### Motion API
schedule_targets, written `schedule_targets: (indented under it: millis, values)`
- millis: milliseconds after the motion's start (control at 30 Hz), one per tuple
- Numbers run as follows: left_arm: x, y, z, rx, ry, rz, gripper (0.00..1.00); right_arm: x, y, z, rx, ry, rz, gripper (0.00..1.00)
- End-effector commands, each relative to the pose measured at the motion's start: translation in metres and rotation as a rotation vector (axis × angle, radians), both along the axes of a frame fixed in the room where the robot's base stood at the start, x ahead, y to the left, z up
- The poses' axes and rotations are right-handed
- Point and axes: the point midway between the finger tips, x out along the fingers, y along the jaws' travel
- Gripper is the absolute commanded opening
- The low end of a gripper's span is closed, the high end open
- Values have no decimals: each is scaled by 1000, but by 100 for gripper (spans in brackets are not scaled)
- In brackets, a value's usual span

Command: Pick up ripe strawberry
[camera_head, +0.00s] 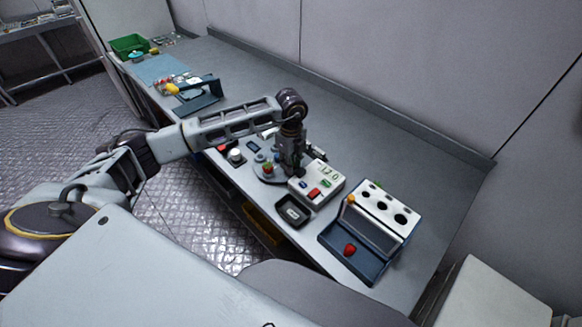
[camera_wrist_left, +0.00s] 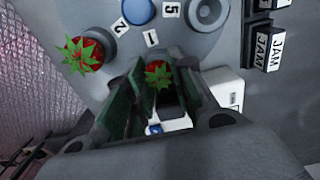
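In the left wrist view, one red strawberry with green leaves (camera_wrist_left: 158,77) lies between the fingertips of my left gripper (camera_wrist_left: 160,72). The dark green fingers stand apart, with a narrow gap visible beside the berry; firm contact is not clear. A second red strawberry (camera_wrist_left: 83,55) sits on the grey round plate (camera_wrist_left: 185,45), left of the fingers. In the head view, my left gripper (camera_head: 291,168) points down at the plate (camera_head: 259,177), beside a strawberry (camera_head: 267,168). My right gripper is out of view.
A white box with coloured buttons (camera_head: 330,180) stands close to the right of the gripper. A black tray (camera_head: 293,211) is in front. Black blocks labelled JAM (camera_wrist_left: 270,48) are near the plate. The bench (camera_head: 350,130) is clear behind.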

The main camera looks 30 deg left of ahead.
Motion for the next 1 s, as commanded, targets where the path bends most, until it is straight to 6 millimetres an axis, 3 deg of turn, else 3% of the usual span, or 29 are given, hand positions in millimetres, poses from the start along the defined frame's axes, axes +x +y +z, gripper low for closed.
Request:
schedule_targets:
  millis: [467,1000]
  values:
    - [1,0,10,0,-3,0,19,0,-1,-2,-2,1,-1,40]
    - [1,0,82,0,-3,0,19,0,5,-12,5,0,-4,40]
